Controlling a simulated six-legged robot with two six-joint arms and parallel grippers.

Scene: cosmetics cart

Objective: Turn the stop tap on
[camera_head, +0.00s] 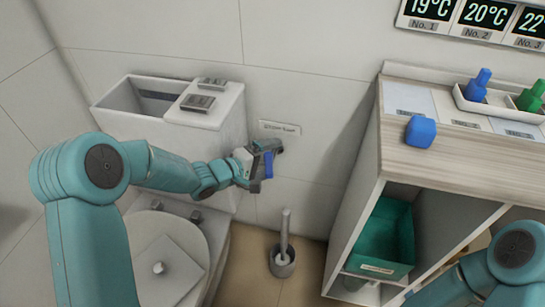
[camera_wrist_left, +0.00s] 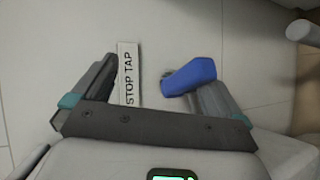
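The stop tap has a blue handle (camera_wrist_left: 188,75), set on the wall beside a white "STOP TAP" label (camera_wrist_left: 128,73). In the head view the blue handle (camera_head: 268,165) shows at my left gripper (camera_head: 262,155), below the label (camera_head: 280,128). In the left wrist view my left gripper (camera_wrist_left: 155,78) is open, its fingers spread wide. The handle is at the tip of the right-hand finger, overlapping it in the picture; I cannot tell whether they touch. The label shows near the other finger. My right gripper is out of view; only part of that arm shows at lower right.
A toilet cistern (camera_head: 180,125) and bowl (camera_head: 165,255) stand at left, close to my left arm. A toilet brush holder (camera_head: 283,262) is on the floor below.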

